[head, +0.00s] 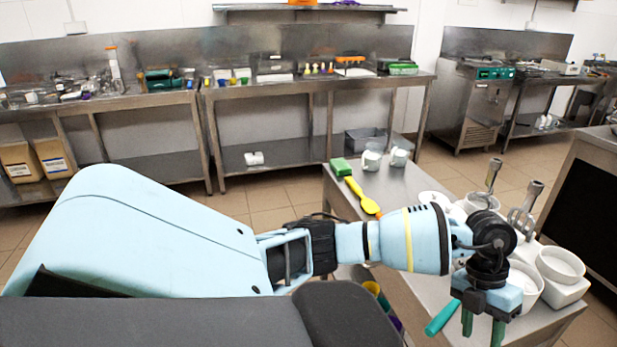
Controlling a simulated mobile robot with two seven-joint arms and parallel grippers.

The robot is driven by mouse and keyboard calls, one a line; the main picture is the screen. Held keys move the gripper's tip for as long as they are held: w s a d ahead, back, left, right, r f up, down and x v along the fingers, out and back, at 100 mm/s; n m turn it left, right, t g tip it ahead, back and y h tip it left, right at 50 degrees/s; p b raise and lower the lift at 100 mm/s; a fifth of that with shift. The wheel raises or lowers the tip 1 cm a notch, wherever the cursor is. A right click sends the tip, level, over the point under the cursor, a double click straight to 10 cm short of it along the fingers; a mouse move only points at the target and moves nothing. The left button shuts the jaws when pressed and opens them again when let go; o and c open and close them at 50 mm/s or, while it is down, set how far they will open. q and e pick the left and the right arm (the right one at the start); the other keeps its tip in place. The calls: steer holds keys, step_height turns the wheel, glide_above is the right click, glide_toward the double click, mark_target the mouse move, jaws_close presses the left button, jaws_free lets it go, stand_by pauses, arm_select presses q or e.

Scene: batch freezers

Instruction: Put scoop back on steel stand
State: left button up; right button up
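My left gripper (482,331) hangs down over the front right of a steel table (400,190). Its two dark green fingers show with a gap between them, and their tips run to the bottom edge of the view. A teal rod like a handle (441,317) sticks out to the lower left beside the fingers. It may be the scoop's handle; no scoop bowl shows, and I cannot tell whether the fingers grip it. I cannot make out the steel stand for certain. Two upright steel utensils (525,210) stand among white containers behind the gripper. My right gripper is not in view.
White bowls (561,265) crowd the table's right end. A yellow spoon (363,196), a green sponge (341,167) and white cups (371,160) lie towards its far left. My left arm hides part of the table. Steel benches (310,84) line the back wall.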

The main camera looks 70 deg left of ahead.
arm_select(q)
steer(key=s+d+f+n+t+h, duration=0.1)
steer(key=s+d+n+h, duration=0.1)
steer(key=s+d+h, duration=0.3)
steer(key=s+d+f+n+t+h, duration=0.15)
steer(key=d+h, duration=0.25)
steer(key=d, duration=0.4)
steer(key=s+d+n+t+h, duration=0.2)
steer(key=s+d+n+h, duration=0.15)
steer(key=d+h, duration=0.2)
steer(key=s+a+f+n+t+y, duration=0.5)
steer(key=f+n+y, duration=0.2)
steer(key=n, duration=0.3)
steer(key=s+a+f+n+t+y, duration=0.4)
steer(key=s+f+n+t+y, duration=0.15)
steer(key=n, duration=0.45)
steer(key=s+a+f+n+g+y, duration=0.2)
steer(key=s+f, duration=0.3)
steer(key=s, duration=0.3)
steer(key=s+a+f+n+g+y, duration=0.2)
steer(key=s+f+g, duration=0.3)
steer(key=s, duration=0.3)
steer(key=shift+s+a+n, duration=0.25)
steer(key=shift+s+n, duration=0.05)
steer(key=shift+n, duration=0.4)
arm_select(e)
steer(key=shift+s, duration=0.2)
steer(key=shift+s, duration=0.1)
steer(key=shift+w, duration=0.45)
